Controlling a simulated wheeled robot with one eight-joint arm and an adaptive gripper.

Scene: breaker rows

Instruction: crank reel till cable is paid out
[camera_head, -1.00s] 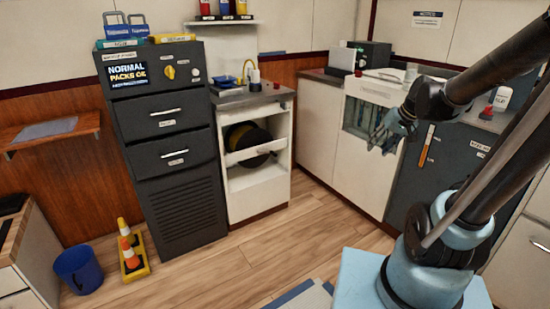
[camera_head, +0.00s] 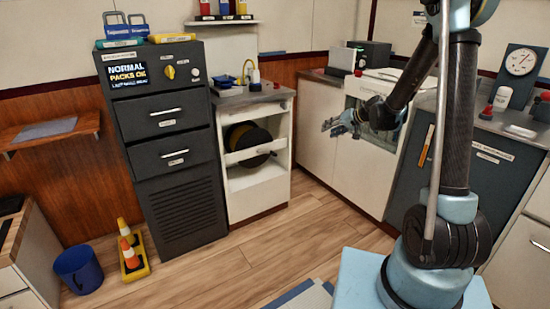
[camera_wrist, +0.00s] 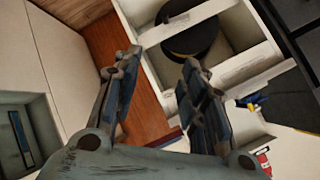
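The reel (camera_head: 248,143) is a dark round drum with a yellowish edge, inside an open white cabinet under the small sink counter. A white bar crosses in front of it. Its crank handle and cable cannot be made out. In the wrist view the reel (camera_wrist: 190,30) shows at the top, beyond my fingertips. My gripper (camera_head: 328,125) is right of the reel cabinet, in front of the white corner cabinets, apart from the reel. In the wrist view my gripper (camera_wrist: 157,68) has its two fingers spread with nothing between them.
A dark drawer cabinet (camera_head: 170,130) stands left of the reel cabinet (camera_head: 262,195). A blue bucket (camera_head: 79,270) and a yellow stand with orange cones (camera_head: 131,255) are on the floor at left. The wooden floor (camera_head: 235,262) before the cabinets is clear.

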